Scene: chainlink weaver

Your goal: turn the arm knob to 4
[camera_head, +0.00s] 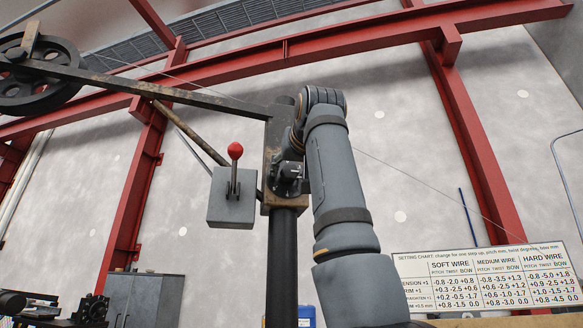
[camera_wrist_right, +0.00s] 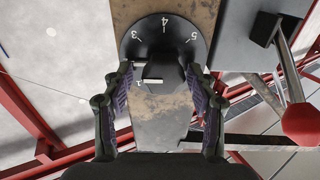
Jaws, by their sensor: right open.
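The arm knob (camera_wrist_right: 165,75) is a dark faceted knob on a round black dial (camera_wrist_right: 150,50) in the right wrist view. White numbers 3, 4 and 5 show along the dial's upper edge, and a 1 shows at its lower left. A white mark on the knob points left, towards the 1. The fingers of my right gripper (camera_wrist_right: 160,78) are open, one on each side of the knob; I cannot tell whether they touch it. In the head view, the knob area (camera_head: 290,178) is dark and small on the rusty post. My left gripper is not in view.
A grey box (camera_head: 231,205) with a red-balled lever (camera_head: 235,152) stands close beside the post; the red ball also shows in the wrist view (camera_wrist_right: 302,124). A setting chart (camera_head: 490,280) is at lower right. A rusty beam runs left to a wheel (camera_head: 35,85).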

